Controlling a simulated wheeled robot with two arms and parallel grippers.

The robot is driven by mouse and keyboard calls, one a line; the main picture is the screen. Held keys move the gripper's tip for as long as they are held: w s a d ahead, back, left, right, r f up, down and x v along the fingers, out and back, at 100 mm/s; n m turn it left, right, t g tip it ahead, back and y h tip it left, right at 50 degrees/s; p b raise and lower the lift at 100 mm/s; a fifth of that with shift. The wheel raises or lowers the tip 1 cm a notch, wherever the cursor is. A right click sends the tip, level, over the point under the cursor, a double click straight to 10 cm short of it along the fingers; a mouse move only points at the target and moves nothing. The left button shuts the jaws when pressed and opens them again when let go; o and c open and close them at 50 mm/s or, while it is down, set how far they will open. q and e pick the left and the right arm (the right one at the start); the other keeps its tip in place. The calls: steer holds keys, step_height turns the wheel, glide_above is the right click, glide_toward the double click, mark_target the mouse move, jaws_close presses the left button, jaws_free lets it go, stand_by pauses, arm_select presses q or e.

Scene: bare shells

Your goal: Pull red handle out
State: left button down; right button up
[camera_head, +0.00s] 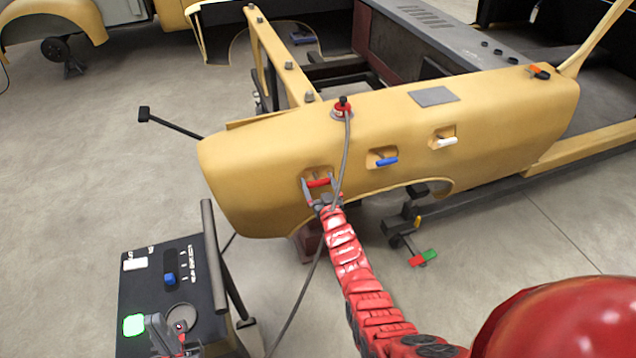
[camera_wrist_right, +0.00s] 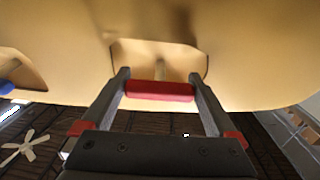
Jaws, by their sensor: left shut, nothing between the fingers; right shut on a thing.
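The red handle (camera_head: 320,183) is the leftmost of three coloured handles in recesses on the side of the yellow body shell (camera_head: 380,125). My right gripper (camera_head: 318,189) is at that recess, shut on the red handle. In the right wrist view the red handle (camera_wrist_right: 160,91) lies crosswise between the two grey fingertips of the right gripper (camera_wrist_right: 160,84). A pale stem shows behind it in the recess. How far the handle sticks out is hard to tell. My left gripper (camera_head: 158,325) is shut and empty over the dark control box at the lower left.
A blue handle (camera_head: 386,161) and a white handle (camera_head: 446,141) sit further right on the shell. A grey cable hangs from a red-black knob (camera_head: 343,106) past my right forearm. The control box (camera_head: 140,290) has a lit green button (camera_head: 133,325) and a rail.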

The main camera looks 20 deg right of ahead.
jaws_close()
steer(key=shift+s+r+p, duration=0.35)
steer(key=shift+s+p, duration=0.55)
steer(key=shift+p, duration=0.25)
steer(key=shift+s, duration=0.3)
steer(key=shift+f, duration=0.2)
steer(key=o, duration=1.1)
jaws_free()
steer(key=shift+r, duration=0.1)
steer(key=shift+s, duration=0.1)
